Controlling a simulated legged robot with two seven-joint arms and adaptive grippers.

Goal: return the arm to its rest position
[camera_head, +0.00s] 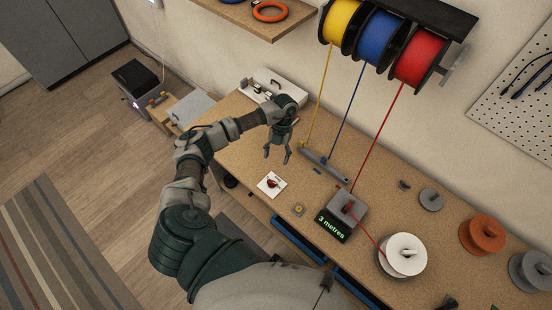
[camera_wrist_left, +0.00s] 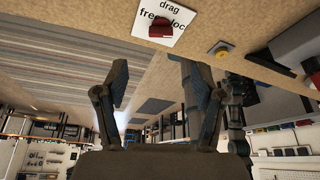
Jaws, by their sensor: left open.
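My left arm comes in from the lower left in the head view and reaches out over the workbench (camera_head: 240,139). My left gripper (camera_head: 277,155) is open and empty, with its fingers pointing down above the bench, left of the grey wire guide (camera_head: 325,166). In the left wrist view the two fingers of the left gripper (camera_wrist_left: 150,85) are spread with nothing between them. A white card with a red knob (camera_head: 271,184) lies on the bench in front of the gripper; it also shows in the wrist view (camera_wrist_left: 160,22). My right gripper is in neither view.
Yellow (camera_head: 342,22), blue (camera_head: 376,36) and red (camera_head: 417,58) wire spools hang above the bench. A meter reading "3 metres" (camera_head: 334,228) and a white spool (camera_head: 403,254) stand to the right. A white box (camera_head: 262,85) sits behind the gripper. Open floor lies left.

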